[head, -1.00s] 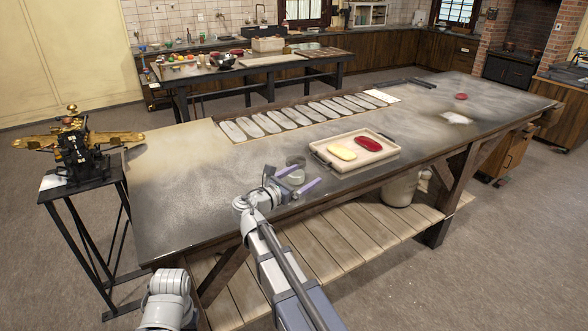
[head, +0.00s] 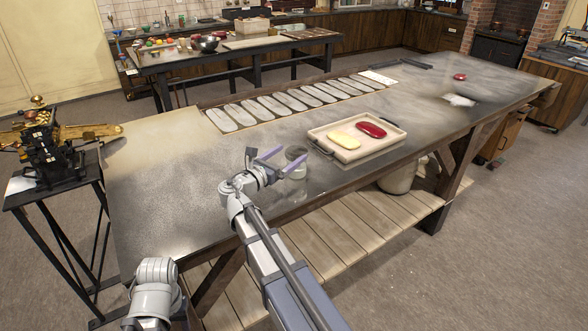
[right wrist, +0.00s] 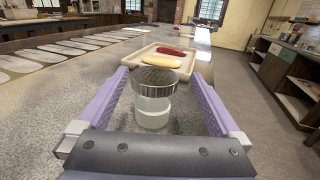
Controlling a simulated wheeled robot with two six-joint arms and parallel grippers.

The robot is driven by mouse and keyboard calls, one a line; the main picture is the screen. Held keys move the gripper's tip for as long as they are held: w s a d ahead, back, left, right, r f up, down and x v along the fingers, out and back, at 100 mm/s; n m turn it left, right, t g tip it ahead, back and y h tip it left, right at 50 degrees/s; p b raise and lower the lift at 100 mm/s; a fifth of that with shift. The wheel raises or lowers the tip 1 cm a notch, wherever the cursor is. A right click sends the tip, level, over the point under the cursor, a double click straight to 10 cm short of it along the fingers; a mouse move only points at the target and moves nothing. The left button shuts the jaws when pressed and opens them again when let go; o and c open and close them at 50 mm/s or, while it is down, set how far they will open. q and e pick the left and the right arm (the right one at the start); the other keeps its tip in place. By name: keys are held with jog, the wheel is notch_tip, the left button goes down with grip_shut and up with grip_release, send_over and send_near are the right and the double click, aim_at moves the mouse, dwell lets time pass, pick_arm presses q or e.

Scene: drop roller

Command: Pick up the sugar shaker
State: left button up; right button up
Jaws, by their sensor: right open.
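The sugar shaker (head: 296,164) stands upright on the long table, a clear jar with a grey metal lid and pale contents. In the right wrist view the shaker (right wrist: 154,98) is between the two purple fingers, with a gap on each side. My right gripper (head: 273,161) is open around or just before the shaker; it also shows in the right wrist view (right wrist: 158,100). Whether the fingers reach fully past the jar is hard to tell. My left gripper is not in view; only part of my left arm shows at the lower left.
A wooden tray (head: 317,133) with a yellow and a red oblong piece stands just beyond the shaker. A row of pale oval shapes (head: 285,102) lies along the table's far side. A brass machine (head: 45,140) stands on a stand at the left. The table's left part is clear.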

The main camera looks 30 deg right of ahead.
aim_at(290, 161)
jog(key=f, duration=0.1)
jog(key=f+b, duration=0.2)
jog(key=shift+w+f, duration=0.15)
jog(key=shift+w, duration=0.15)
notch_tip(290, 161, down, 3)
jog(key=b, duration=0.3)
jog(key=shift+r, duration=0.2)
jog(key=shift+w+d+r, duration=0.1)
jog(key=shift+x, duration=3.85)
jog(key=shift+c, duration=0.2)
jog(key=c, duration=1.4)
jog(key=shift+r, duration=0.1)
